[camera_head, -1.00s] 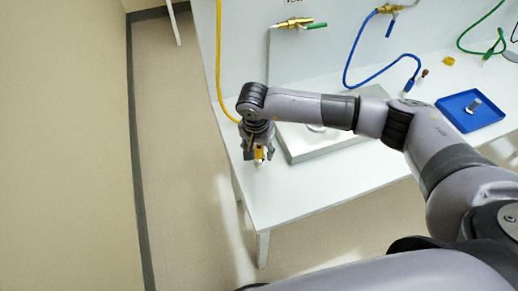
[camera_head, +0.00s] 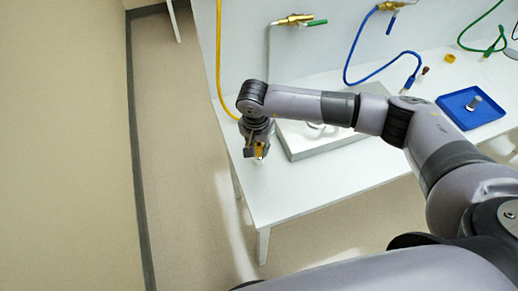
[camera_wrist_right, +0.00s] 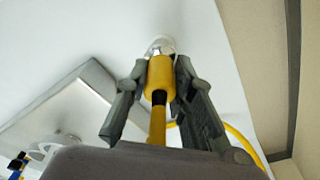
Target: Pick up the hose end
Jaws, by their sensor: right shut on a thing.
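The yellow hose (camera_head: 219,70) hangs down the wall at the left end of the table. Its end, a yellow sleeve with a pale tip (camera_wrist_right: 160,72), shows in the right wrist view. My right gripper (camera_head: 259,153) is shut on the hose end, with one finger on each side of the yellow sleeve. In the right wrist view the fingers of my right gripper (camera_wrist_right: 160,85) press against it, and the pale tip points away over the white table. In the head view the hose end is partly hidden by the gripper. My left gripper is not in view.
A grey metal plate (camera_head: 350,141) lies on the white table (camera_head: 290,195) beside the gripper. A blue hose (camera_head: 347,66) and a green hose (camera_head: 482,28) hang farther right. The table's front is clear.

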